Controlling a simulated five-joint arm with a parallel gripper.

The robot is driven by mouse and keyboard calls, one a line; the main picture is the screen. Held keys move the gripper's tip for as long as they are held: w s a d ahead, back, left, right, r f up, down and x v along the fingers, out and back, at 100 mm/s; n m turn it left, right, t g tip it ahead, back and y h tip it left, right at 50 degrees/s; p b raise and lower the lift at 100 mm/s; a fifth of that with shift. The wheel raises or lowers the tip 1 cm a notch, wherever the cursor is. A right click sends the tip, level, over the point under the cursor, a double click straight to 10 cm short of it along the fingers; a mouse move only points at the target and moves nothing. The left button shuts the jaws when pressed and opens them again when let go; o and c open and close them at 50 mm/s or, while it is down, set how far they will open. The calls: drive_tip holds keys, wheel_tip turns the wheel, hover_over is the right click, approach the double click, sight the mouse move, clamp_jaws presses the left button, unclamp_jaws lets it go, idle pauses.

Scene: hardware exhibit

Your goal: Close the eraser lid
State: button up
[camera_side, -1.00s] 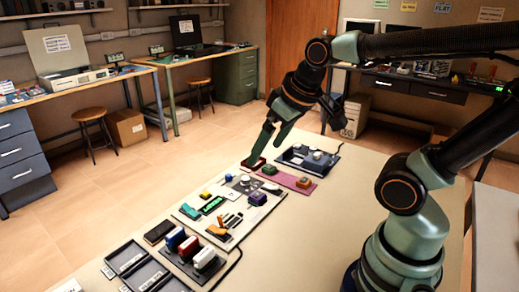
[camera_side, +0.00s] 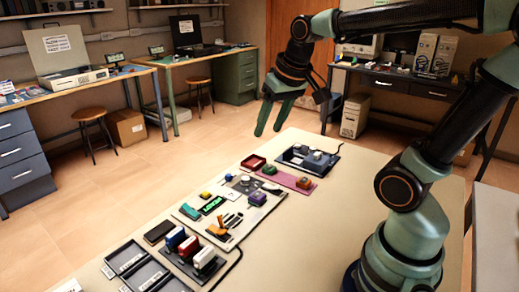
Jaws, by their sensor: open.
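My gripper (camera_side: 268,131) hangs in the air above the far end of the table, open and empty, with its two green fingers apart and pointing down. A small dark red box or tray (camera_side: 253,163) sits on the table below and slightly left of the fingertips, clear of them. It may be the eraser case, but no label can be read, and I cannot tell how its lid stands.
Right of the red box are a pink mat (camera_side: 297,183) with small blocks and a dark blue tray (camera_side: 296,165) with pale knobs. Nearer are a pale board (camera_side: 247,216) with small parts, upright coloured blocks (camera_side: 189,246) and black trays (camera_side: 123,258). The table's right side (camera_side: 310,240) is bare.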

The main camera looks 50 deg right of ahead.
drive_tip(key=w+d+m+g, duration=0.2)
drive_tip(key=w+d+m, duration=0.25)
drive_tip(key=d, duration=0.55)
drive_tip(key=m+g, duration=0.2)
drive_tip(key=m, duration=0.8)
hover_over(317, 153)
wheel_tip(317, 153, down, 10)
drive_tip(key=shift+y, duration=0.4)
wheel_tip(317, 153, down, 12)
drive_tip(key=shift+a, duration=0.1)
clamp_jaws()
drive_tip(key=shift+r, duration=0.1)
